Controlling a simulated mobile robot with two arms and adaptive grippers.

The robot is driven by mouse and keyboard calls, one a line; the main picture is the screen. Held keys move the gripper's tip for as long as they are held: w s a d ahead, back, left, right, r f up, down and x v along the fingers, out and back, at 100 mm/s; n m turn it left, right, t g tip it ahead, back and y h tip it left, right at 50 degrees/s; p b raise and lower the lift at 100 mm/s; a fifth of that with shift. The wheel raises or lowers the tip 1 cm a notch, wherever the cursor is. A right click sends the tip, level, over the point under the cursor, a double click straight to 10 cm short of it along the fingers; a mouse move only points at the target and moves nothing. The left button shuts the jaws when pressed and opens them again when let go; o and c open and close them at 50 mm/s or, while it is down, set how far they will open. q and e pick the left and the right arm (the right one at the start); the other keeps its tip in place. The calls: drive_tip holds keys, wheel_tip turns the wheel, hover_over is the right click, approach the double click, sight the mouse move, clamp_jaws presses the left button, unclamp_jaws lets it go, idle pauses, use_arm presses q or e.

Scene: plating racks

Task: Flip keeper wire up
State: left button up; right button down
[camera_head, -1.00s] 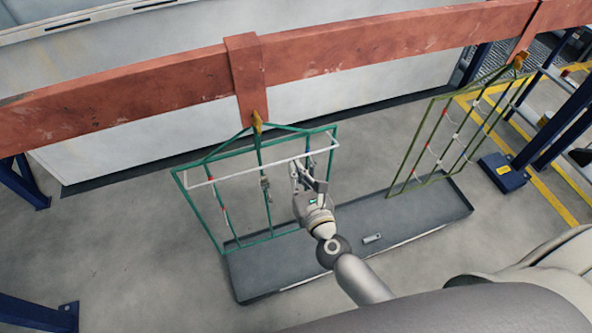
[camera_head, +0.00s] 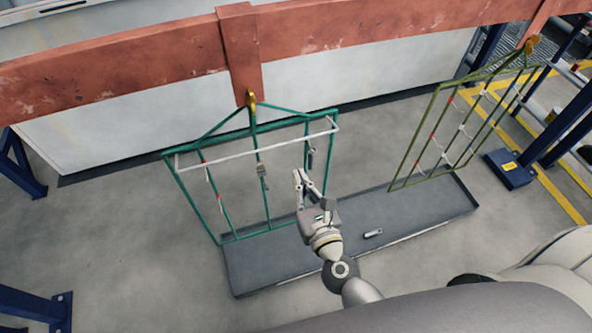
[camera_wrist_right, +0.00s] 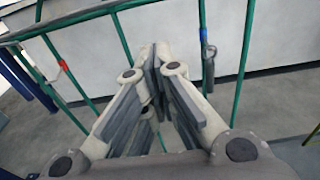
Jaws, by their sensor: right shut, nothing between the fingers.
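The green rack (camera_head: 171,183) hangs from the red beam by a yellow hook. The white keeper wire (camera_head: 240,152) runs across the rack near its top, a little below and in front of the top green bar. My right gripper (camera_head: 301,174) is shut and empty, in front of the rack's right half. Its fingertips are below the keeper wire and apart from it in the head view. In the right wrist view the closed fingers (camera_wrist_right: 160,58) point toward the rack's green uprights (camera_wrist_right: 203,25). My left gripper is not in view.
The red beam (camera_head: 130,75) spans the top. An olive rack (camera_head: 432,110) hangs at right. A grey tray (camera_head: 262,275) lies on the floor below the racks, with a small light part (camera_head: 373,233) in it. A grey clip (camera_head: 262,170) hangs on the green rack's middle bar.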

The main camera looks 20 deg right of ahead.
drive_tip(key=shift+s+d+r+b, duration=0.1)
drive_tip(key=shift+s+r+b, duration=0.05)
drive_tip(key=shift+s, duration=0.7)
drive_tip(key=shift+s+r+b, duration=0.1)
drive_tip(key=shift+s+b, duration=0.05)
drive_tip(key=shift+s, duration=0.65)
